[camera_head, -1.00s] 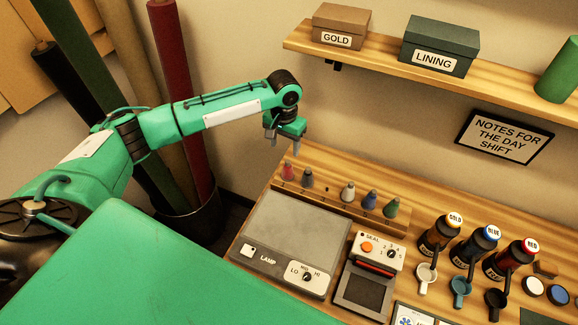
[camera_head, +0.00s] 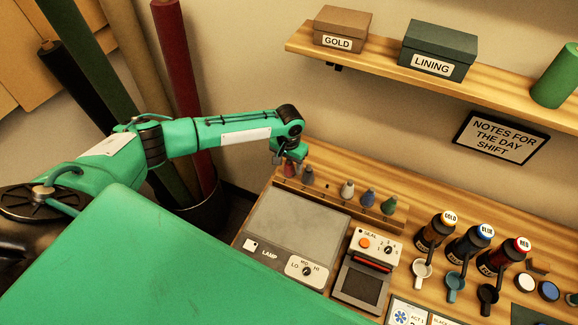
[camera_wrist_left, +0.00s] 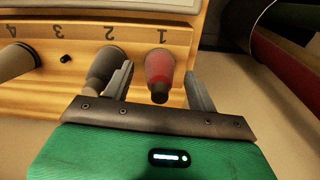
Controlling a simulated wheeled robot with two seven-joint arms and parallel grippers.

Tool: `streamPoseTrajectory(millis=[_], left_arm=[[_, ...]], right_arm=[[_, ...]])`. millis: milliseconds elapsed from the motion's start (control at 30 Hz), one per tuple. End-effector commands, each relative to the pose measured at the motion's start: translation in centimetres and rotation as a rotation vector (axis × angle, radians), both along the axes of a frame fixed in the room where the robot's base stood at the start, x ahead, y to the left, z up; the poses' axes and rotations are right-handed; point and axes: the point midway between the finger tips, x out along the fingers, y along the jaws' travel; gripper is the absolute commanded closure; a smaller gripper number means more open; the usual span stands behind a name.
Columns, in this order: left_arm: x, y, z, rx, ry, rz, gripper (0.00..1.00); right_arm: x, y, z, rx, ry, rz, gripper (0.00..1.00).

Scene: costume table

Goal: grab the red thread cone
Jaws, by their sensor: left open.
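The red thread cone (camera_wrist_left: 159,72) stands on the wooden rack (camera_wrist_left: 95,103) at the spot marked 1. In the wrist view it lies between the two open fingers of my left gripper (camera_wrist_left: 160,88), with a visible gap to the right finger. In the head view my left gripper (camera_head: 289,160) is directly at the red cone (camera_head: 290,170) and partly covers it. I cannot tell whether a finger touches the cone. My right gripper is not in view.
A grey cone (camera_wrist_left: 107,68) stands just beside the left finger, at spot 2. White, blue (camera_head: 368,197) and green (camera_head: 389,204) cones stand farther along the rack. The lamp panel (camera_head: 295,225) lies in front. Fabric rolls (camera_head: 180,90) stand left of the table.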

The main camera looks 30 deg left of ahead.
Motion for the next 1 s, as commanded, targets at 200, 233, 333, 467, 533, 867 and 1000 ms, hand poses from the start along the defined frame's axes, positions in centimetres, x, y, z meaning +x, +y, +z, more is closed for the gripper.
streamPoseTrajectory(millis=[200,233,333,467,533,867,1000], left_arm=[[0.0,0.0,0.0,0.000,0.000,0.000,0.71],[0.0,0.0,0.0,0.000,0.000,0.000,0.77],[0.0,0.0,0.0,0.000,0.000,0.001,0.90],[0.0,0.0,0.0,0.000,0.000,0.001,0.90],[0.0,0.0,0.0,0.000,0.000,0.001,0.90],[0.1,0.1,1.3,-0.001,-0.002,0.002,0.90],[0.1,0.0,3.6,-0.001,-0.005,0.000,0.90]], right_arm=[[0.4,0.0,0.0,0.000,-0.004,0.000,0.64],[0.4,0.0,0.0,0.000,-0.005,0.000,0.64],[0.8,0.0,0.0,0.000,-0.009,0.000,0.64],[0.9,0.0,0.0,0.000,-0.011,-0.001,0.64],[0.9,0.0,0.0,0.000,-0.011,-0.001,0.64],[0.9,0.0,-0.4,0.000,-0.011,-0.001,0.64],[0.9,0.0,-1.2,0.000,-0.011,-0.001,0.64]])
